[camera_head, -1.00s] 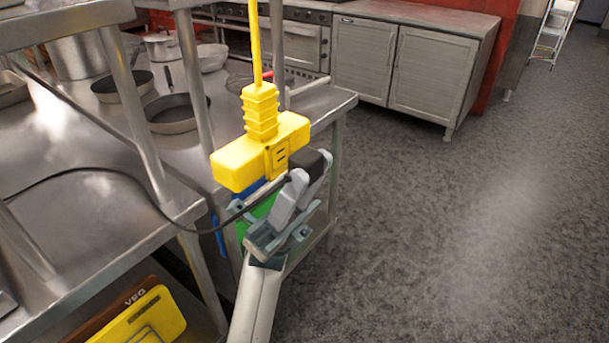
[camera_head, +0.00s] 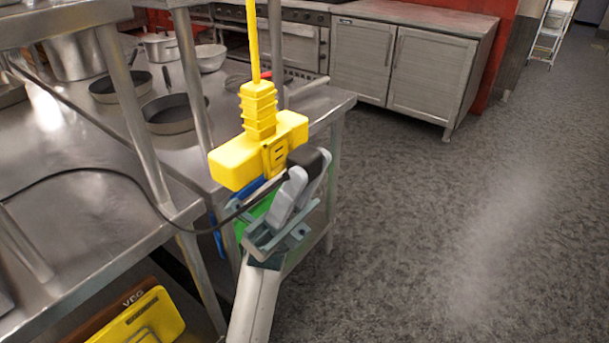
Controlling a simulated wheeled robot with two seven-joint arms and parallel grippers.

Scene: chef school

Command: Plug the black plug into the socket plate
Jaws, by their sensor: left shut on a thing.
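A yellow socket box (camera_head: 232,163) hangs from a thick yellow cable in the middle of the head view. Its socket plate (camera_head: 275,153) faces toward me, partly covered at the lower right. My left gripper (camera_head: 296,186) is shut on the black plug (camera_head: 309,157), just below and right of the plate. The plug overlaps the box's lower right edge in the picture; I cannot tell whether it touches the plate. Its prongs are hidden. A black cord (camera_head: 105,171) runs left from the gripper area over the steel table. My right gripper is not in view.
A steel table (camera_head: 75,230) with upright posts (camera_head: 137,110) stands close on the left. Pans (camera_head: 172,114) sit on the table behind. A yellow board (camera_head: 150,318) is on the lower shelf. Steel cabinets (camera_head: 390,68) stand at the back. The floor at right is clear.

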